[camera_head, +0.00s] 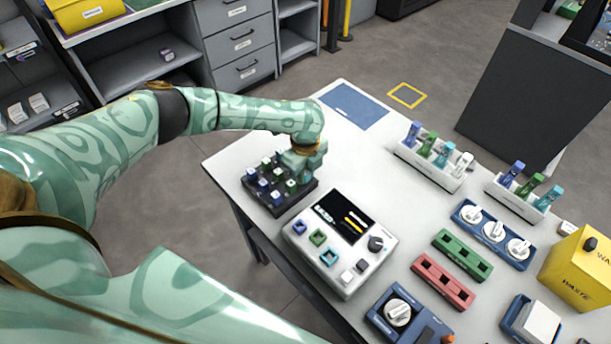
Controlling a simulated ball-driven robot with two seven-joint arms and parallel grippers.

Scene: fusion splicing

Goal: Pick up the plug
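Several small plugs (263,183) with blue, green and white tops stand in a dark tray (277,208) near the table's left edge. My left gripper (302,166) is low over the tray's far right corner, pointing down beside the plugs. Its fingers are small and partly hidden by its own body, so I cannot tell whether they are open or touch a plug. The plugs under and behind it are partly covered. My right gripper is not in view.
A splicer-like device with a dark screen (345,215) stands just right of the tray. White racks with coloured connectors (432,172), red and green blocks (443,281) and a yellow waste box (578,270) fill the right side. A blue mat (354,106) lies clear at the back.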

